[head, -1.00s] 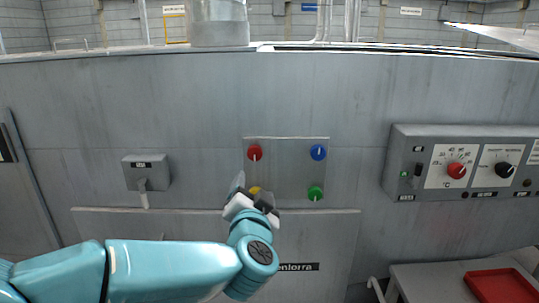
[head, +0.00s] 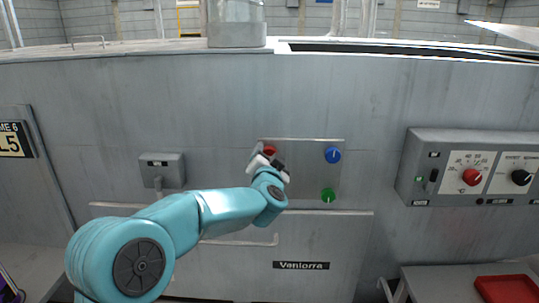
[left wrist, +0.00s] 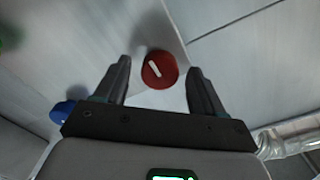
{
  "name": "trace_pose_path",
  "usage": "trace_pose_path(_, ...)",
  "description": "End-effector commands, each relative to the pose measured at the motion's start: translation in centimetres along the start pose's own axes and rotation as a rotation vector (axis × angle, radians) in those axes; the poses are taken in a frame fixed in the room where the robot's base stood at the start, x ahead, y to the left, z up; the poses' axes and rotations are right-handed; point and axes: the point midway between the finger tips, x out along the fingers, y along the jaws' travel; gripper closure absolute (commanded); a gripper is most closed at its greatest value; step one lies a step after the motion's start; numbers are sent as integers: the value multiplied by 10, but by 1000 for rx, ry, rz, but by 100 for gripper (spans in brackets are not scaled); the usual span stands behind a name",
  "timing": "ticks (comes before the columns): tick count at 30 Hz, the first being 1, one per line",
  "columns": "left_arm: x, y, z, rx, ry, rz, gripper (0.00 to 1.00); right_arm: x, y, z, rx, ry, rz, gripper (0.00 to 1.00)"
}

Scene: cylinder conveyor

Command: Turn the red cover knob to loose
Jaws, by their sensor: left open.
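The red cover knob (head: 270,150) is at the upper left of a grey square plate (head: 312,165) on the machine front, partly hidden by my left gripper in the head view. In the left wrist view the red knob (left wrist: 159,69), with a white pointer line, lies between the two fingertips. My left gripper (head: 262,158) is open around or just in front of it; I cannot tell whether the fingers reach past its face. Neither finger visibly touches it. My right gripper is not in view.
A blue knob (head: 332,155) and a green knob (head: 328,195) sit on the plate's right side. A grey control box (head: 470,165) with another red dial is at right. A small grey box (head: 161,170) is at left. A red tray (head: 507,289) lies lower right.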

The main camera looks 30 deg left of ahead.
Motion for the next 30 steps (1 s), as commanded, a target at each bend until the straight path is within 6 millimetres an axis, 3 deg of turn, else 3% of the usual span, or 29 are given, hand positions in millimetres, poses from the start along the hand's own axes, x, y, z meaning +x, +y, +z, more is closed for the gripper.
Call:
trace_pose_path(9,3,0,0,0,0,0,31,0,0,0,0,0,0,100)
trace_pose_path(14,3,0,0,0,0,0,83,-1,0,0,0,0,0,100)
trace_pose_path(15,3,0,0,0,0,0,87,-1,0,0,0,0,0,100)
trace_pose_path(30,3,0,1,-133,0,0,87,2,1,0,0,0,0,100)
